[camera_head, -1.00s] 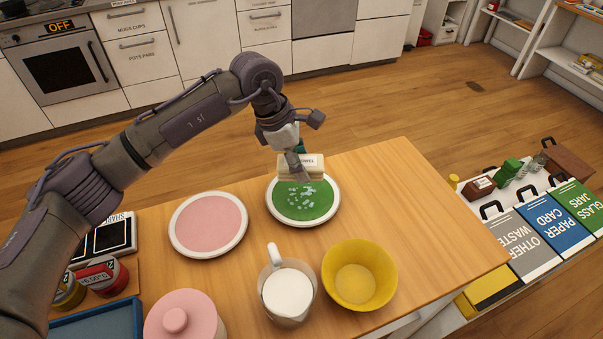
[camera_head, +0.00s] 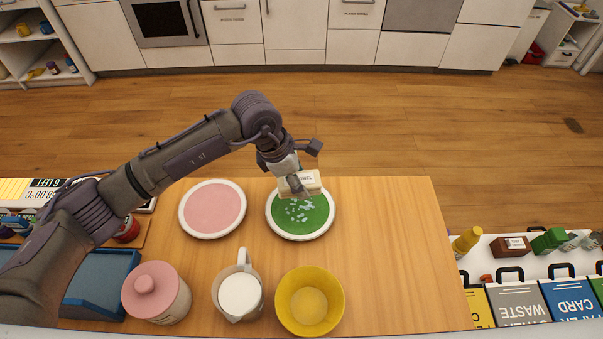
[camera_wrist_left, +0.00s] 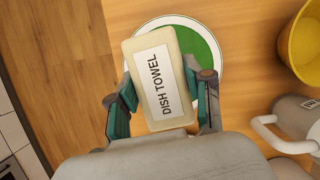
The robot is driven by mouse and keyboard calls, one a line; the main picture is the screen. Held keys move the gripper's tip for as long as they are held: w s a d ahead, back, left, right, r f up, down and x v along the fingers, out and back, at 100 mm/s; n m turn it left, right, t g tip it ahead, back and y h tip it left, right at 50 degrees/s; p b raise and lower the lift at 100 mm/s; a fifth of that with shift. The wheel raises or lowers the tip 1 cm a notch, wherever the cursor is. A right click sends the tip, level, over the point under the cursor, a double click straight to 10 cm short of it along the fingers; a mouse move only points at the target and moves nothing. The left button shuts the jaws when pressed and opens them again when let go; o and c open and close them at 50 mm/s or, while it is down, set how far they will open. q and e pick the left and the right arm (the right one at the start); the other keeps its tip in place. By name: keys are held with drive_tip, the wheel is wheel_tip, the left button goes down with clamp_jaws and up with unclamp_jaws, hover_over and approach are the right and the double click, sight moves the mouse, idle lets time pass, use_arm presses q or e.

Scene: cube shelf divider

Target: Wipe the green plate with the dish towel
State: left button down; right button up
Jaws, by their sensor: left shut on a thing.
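The green plate (camera_head: 302,220) has a white rim and pale blue-white spots on its green middle. It lies on the wooden table near the far edge. My left gripper (camera_head: 293,185) is shut on the cream dish towel (camera_head: 306,181), a block with a white label. The towel is over the far part of the plate; I cannot tell whether it touches. In the left wrist view the towel (camera_wrist_left: 157,77) sits between the fingers of the gripper (camera_wrist_left: 161,108) and hides much of the plate (camera_wrist_left: 197,48). My right gripper is not in view.
A pink plate (camera_head: 212,209) lies left of the green one. A white-filled jug (camera_head: 239,293), a yellow bowl (camera_head: 309,302) and a pink-lidded jar (camera_head: 156,292) stand nearer. The table's right side (camera_head: 400,250) is clear. Labelled waste bins (camera_head: 522,303) stand to the right.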

sight(305, 206)
use_arm(q)
drive_tip(key=shift+s+f, duration=0.1)
drive_tip(key=shift+f, duration=0.5)
wheel_tip(305, 206, down, 5)
drive_tip(key=b, duration=0.4)
drive_tip(key=shift+d+f, duration=0.1)
drive_tip(key=shift+f, duration=0.05)
drive_tip(key=shift+f, duration=0.1)
drive_tip(key=shift+f+b, duration=0.55)
drive_tip(key=shift+b, duration=0.2)
